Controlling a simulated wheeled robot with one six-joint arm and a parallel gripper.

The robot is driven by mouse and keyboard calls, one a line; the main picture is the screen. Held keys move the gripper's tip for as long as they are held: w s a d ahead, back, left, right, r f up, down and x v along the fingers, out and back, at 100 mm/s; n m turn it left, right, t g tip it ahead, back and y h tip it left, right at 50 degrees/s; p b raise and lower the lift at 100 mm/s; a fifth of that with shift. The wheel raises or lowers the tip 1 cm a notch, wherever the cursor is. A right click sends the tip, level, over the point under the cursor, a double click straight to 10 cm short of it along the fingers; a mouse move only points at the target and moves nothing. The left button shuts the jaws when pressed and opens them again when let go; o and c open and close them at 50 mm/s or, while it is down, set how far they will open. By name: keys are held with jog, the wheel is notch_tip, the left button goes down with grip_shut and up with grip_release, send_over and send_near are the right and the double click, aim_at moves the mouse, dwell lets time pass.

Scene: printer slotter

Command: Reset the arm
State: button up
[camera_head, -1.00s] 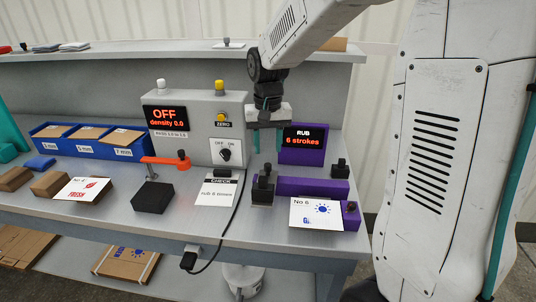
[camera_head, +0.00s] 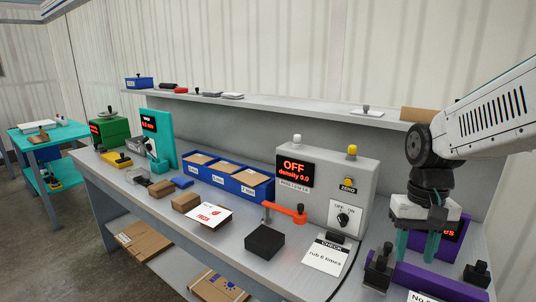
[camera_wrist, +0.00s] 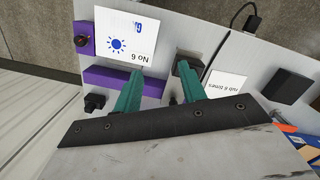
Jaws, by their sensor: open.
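My gripper (camera_head: 416,246) hangs at the right of the head view, above the purple rubbing station (camera_head: 420,283) on the grey bench. Its two teal fingers are apart, with nothing seen between them. In the wrist view my gripper (camera_wrist: 155,90) also shows open and empty, pointing down over the bench. A black stamp block (camera_head: 378,272) stands beside the fingers. The card marked No 6 (camera_wrist: 126,37) lies by the purple bar (camera_wrist: 122,80); in the head view it is mostly cut off at the bottom edge.
A grey control box (camera_head: 330,185) reading OFF, density 0.0, stands left of my gripper. An orange lever (camera_head: 284,211), a black block (camera_head: 264,242) and a check card (camera_head: 328,256) lie before it. Blue bins (camera_head: 228,174) and a back shelf (camera_head: 290,110) line the bench.

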jog(key=s+a+r+n+t, duration=0.1)
jog(key=s+r, duration=0.1)
jog(key=s, duration=0.6)
jog(key=s+a+r+n+t, duration=0.1)
jog(key=s+r, duration=0.1)
jog(key=s, duration=0.5)
jog(key=shift+s+a+t, duration=0.3)
jog(key=shift+s+a, duration=0.05)
jog(key=shift+a, duration=0.05)
jog(key=shift+r, duration=0.1)
dwell(0.3)
jog(key=m+g, duration=0.2)
jog(key=m, duration=0.2)
send_over(389, 244)
notch_tip(389, 244, down, 6)
jog(key=shift+f, duration=0.15)
jog(key=shift+f+t, duration=0.1)
jog(key=shift+t, duration=0.2)
notch_tip(389, 244, down, 8)
jog(key=shift+r, duration=0.25)
